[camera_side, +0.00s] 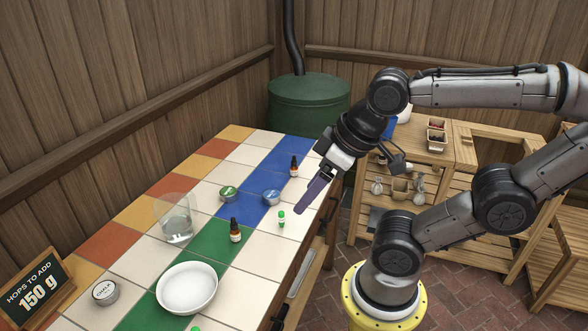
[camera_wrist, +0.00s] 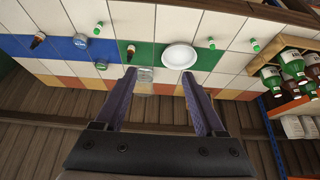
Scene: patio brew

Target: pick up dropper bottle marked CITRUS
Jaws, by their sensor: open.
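Two brown dropper bottles with dark caps stand upright on the tiled table. One dropper bottle (camera_side: 236,231) is by the green tiles; it also shows in the wrist view (camera_wrist: 131,50). The other dropper bottle (camera_side: 294,167) is by the blue tiles, at the left in the wrist view (camera_wrist: 38,41). Their labels are too small to read, so I cannot tell which is marked CITRUS. My gripper (camera_side: 303,207) is open and empty above the table's right side, apart from both bottles. Its two fingers (camera_wrist: 159,80) show spread in the wrist view.
A glass (camera_side: 176,220), a white bowl (camera_side: 187,289), a green-lidded tin (camera_side: 228,194), a blue-lidded tin (camera_side: 271,197) and a small green-capped vial (camera_side: 281,219) stand around the bottles. A CHALK tin (camera_side: 105,293) and a hops sign (camera_side: 38,294) are at the near left.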

